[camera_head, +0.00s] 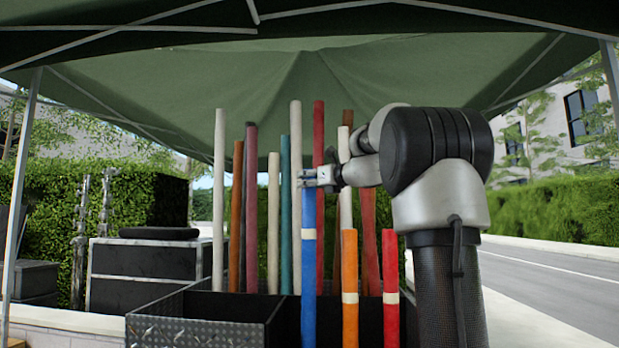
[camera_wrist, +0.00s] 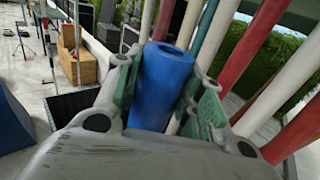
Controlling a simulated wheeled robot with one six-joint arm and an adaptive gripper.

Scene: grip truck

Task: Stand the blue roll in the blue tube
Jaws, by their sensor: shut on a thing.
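The blue roll (camera_head: 309,265) is upright with a pale band around it in the head view. My gripper (camera_head: 313,178) is shut on it near its top. In the wrist view the roll (camera_wrist: 165,85) stands between the green finger pads, and its hollow top end shows. The roll's lower end is cut off by the bottom of the head view. I cannot pick out a separate blue tube in either view.
An orange roll (camera_head: 350,265) and a red roll (camera_head: 391,275) stand close to the right of the blue roll. Several tall rolls rise behind it. A black open bin (camera_head: 205,333) with metal trim lies to the left. A green canopy (camera_head: 330,75) hangs overhead.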

